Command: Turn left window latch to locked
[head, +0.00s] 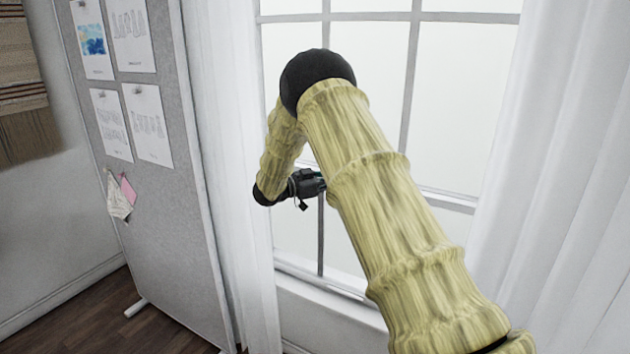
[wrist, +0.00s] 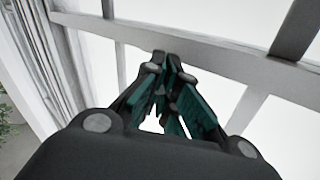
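The window (head: 462,85) has grey bars and bright panes, and my arm crosses in front of it. My gripper (head: 312,183) is at the window's middle rail in the head view, with its fingertips largely hidden behind my own arm. In the wrist view my gripper (wrist: 165,62) has its two dark and green fingers drawn together at the tips, against or just in front of the window rail (wrist: 225,58). I cannot make out the left window latch in either view; the fingers may cover it. I cannot tell whether anything is between the tips.
White curtains hang at the left (head: 232,180) and right (head: 545,170) of the window. A grey pinboard (head: 180,215) with pinned papers stands left of the left curtain. The white sill (head: 325,310) runs below the window. Wooden floor shows at lower left.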

